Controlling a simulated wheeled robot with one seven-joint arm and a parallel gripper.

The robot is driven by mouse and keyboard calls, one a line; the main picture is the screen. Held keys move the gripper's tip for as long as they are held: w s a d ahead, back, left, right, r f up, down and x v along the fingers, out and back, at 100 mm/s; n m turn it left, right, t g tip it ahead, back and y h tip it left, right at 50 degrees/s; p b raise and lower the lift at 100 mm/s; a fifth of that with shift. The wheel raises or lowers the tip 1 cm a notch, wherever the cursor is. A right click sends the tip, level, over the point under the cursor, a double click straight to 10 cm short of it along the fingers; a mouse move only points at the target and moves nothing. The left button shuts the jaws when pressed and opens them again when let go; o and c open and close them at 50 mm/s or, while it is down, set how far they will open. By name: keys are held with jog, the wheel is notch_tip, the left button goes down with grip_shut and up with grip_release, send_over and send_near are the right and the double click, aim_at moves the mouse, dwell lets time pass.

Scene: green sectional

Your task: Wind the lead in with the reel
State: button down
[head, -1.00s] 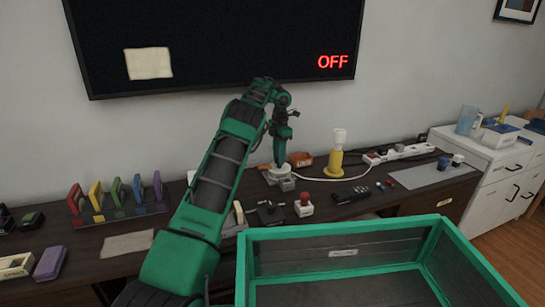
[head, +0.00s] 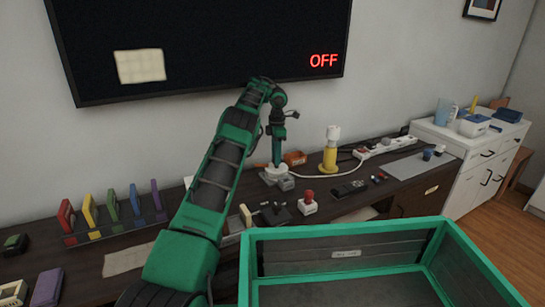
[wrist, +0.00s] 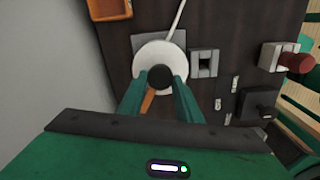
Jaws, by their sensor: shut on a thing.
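The reel is a white round disc (wrist: 148,56) on a grey base on the dark desk; it also shows at the back of the desk in the head view (head: 268,176). A dark round knob (wrist: 160,77) stands on the disc. My gripper (wrist: 160,88) reaches down over the reel, its two green fingers shut on the knob from both sides. In the head view my gripper (head: 277,162) points down at the reel. The white lead (head: 312,177) runs from the reel rightward along the desk towards a white power strip (head: 385,147). My fingers hide part of the disc.
A grey block (wrist: 205,63) sits close right of the reel. An orange box (head: 295,158) and a yellow lamp-like stand (head: 329,158) are behind and right. A red-knobbed switch (head: 309,203) and black joystick (head: 274,213) stand in front. The wall is close behind.

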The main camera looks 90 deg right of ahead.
jog(key=shift+s+a+f, duration=0.25)
jog(key=shift+s, duration=0.2)
jog(key=c, duration=1.3)
grip_release()
jog(key=shift+w+d+r, duration=0.1)
jog(key=shift+w, duration=0.15)
jog(key=shift+w+r, duration=0.1)
jog(key=shift+r, duration=5.25)
